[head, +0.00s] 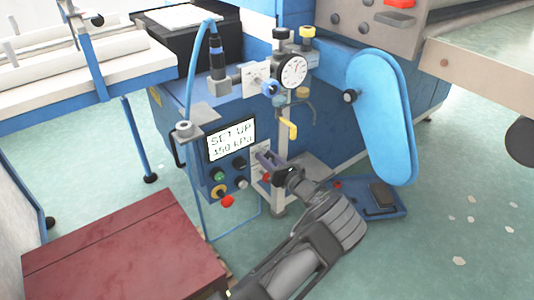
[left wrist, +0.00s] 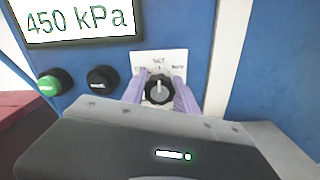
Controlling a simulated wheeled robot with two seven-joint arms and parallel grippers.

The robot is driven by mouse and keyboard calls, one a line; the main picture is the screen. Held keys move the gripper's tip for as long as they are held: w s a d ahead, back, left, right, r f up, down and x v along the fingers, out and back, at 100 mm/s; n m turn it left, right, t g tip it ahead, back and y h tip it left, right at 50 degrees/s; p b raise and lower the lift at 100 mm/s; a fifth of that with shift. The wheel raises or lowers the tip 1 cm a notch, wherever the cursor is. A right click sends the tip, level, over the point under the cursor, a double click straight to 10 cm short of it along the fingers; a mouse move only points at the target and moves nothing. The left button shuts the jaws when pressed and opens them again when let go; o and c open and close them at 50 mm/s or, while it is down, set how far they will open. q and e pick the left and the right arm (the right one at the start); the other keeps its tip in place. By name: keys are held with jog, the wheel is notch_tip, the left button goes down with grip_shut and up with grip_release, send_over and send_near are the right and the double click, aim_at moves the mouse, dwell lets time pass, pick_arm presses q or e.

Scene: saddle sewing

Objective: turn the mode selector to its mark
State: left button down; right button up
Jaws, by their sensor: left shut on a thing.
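The mode selector (left wrist: 159,90) is a black knob with a pale pointer line, on a white label plate (left wrist: 160,60) whose middle word looks like "SET". The pointer stands close to straight up, towards that word. My left gripper (left wrist: 160,93) has its two purple fingers shut on the knob, one on each side. In the head view my left gripper (head: 270,160) reaches the front of the blue control box, and the knob is mostly hidden behind it. The display (head: 232,140) reads "SET UP 450 kPa". My right gripper is not in view.
Green, black, yellow and red buttons (head: 227,201) sit left of the selector. A pressure gauge (head: 293,72) and a yellow-handled valve (head: 289,129) are above. A blue guard (head: 382,115) and a foot pedal (head: 383,196) are to the right. A dark red block (head: 120,250) stands at lower left.

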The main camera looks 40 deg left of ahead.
pick_arm(q)
jog(key=m+p, duration=0.1)
jog(key=m, duration=0.4)
jog(key=shift+m+p, duration=0.3)
jog(key=m, duration=0.6)
jog(key=shift+w+f+p, duration=0.1)
jog(key=shift+f+p, duration=0.05)
jog(key=shift+p, duration=0.2)
jog(key=shift+m, duration=0.3)
jog(key=c, duration=0.9)
grip_release()
jog(key=shift+c, duration=0.2)
jog(key=shift+d, duration=0.1)
